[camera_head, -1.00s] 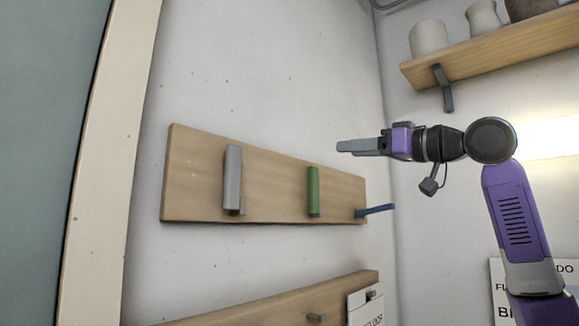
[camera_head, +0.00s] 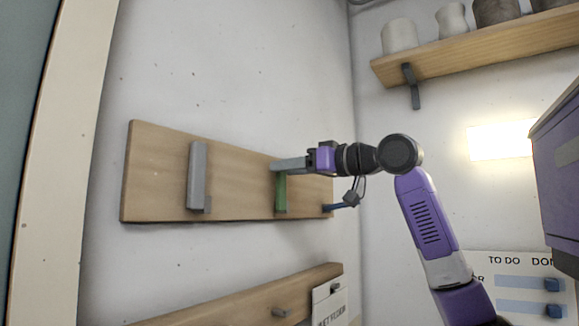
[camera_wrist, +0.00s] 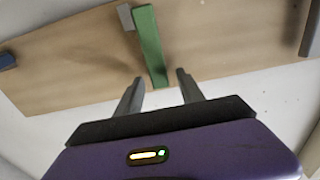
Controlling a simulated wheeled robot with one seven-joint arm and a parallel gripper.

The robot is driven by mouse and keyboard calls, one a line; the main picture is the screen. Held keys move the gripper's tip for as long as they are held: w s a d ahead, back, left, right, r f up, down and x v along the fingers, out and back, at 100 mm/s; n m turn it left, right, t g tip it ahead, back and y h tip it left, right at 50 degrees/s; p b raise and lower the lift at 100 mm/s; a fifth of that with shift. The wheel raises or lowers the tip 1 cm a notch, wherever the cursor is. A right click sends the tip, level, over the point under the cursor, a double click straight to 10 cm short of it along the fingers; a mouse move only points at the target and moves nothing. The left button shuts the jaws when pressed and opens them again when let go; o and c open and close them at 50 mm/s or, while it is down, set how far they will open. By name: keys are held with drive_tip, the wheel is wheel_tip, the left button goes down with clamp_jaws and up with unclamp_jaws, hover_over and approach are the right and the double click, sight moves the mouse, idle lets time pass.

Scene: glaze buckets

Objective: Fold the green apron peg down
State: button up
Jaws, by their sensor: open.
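The green peg (camera_head: 281,194) stands upright against the wooden peg board (camera_head: 150,170), between a grey peg and a blue peg. My gripper (camera_head: 277,164) is at the top of the green peg in the head view and covers its upper end. In the wrist view the green peg (camera_wrist: 150,45) runs towards the gap between my two open fingers (camera_wrist: 160,82), with its near end between or just beyond the fingertips. I cannot tell whether a finger touches it. The jaws hold nothing.
The grey peg (camera_head: 196,175) stands upright to the left. The blue peg (camera_head: 340,207) sticks out from the board at the right, below my wrist. A lower wooden rail (camera_head: 250,301) and a shelf with pots (camera_head: 470,52) are apart from the gripper.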

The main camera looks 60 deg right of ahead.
clamp_jaws()
idle(1.4)
